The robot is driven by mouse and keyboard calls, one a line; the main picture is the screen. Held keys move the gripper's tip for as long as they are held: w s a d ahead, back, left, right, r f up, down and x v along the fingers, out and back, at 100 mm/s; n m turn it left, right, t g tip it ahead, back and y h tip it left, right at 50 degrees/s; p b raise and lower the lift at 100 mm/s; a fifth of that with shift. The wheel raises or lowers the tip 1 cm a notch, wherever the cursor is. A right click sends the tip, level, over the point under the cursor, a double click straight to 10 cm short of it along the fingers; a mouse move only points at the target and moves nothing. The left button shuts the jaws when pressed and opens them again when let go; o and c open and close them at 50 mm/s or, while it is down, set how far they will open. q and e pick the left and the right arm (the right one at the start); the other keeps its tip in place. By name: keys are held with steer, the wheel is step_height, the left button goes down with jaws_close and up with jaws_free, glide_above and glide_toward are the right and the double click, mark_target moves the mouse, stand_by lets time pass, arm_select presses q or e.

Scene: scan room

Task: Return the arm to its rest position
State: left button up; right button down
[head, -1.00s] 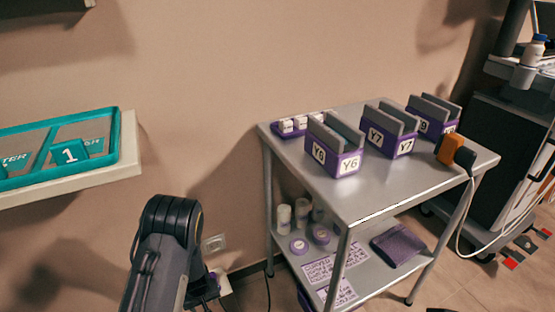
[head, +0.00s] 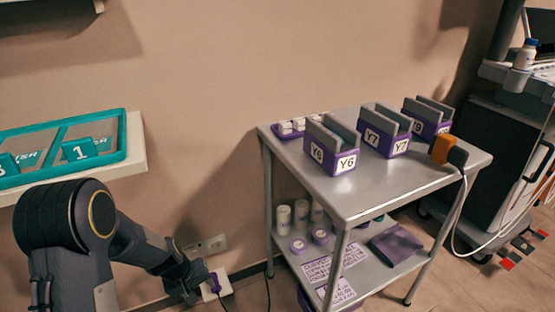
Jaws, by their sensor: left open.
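My left arm comes in at the lower left, with its large dark joint in front of the wall below the shelf. Its left gripper (head: 188,284) points down to the right, low near the wall sockets. It is open and I see nothing held in it; its fingertips are small and dark here. It is apart from the cart and from the shelf. My right gripper is not in view.
A metal cart (head: 410,170) holds purple bins marked Y6 (head: 333,160) and Y7 (head: 385,140). A white shelf (head: 135,165) carries a teal tray (head: 122,130). A purple plug (head: 213,280) with a cable sits near the gripper. A dark machine (head: 500,150) stands right.

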arm_select(q)
steer(key=s+r+m+t+h, duration=0.1)
steer(key=s+r, duration=0.4)
steer(key=r, duration=0.4)
steer(key=s+r+m+t+h, duration=0.1)
steer(key=s+r+h, duration=0.1)
steer(key=s+r, duration=0.6)
steer(key=s+d+r+m+t+y, duration=0.1)
steer(key=s+r, duration=0.2)
steer(key=s, duration=0.3)
steer(key=s+r+m, duration=0.1)
steer(key=s+r, duration=0.2)
steer(key=s, duration=0.2)
step_height(320, 180, up, 36)
steer(key=p, duration=3.6)
steer(key=shift+r+p, duration=0.25)
steer(key=shift+p, duration=0.05)
steer(key=shift+s+d, duration=0.1)
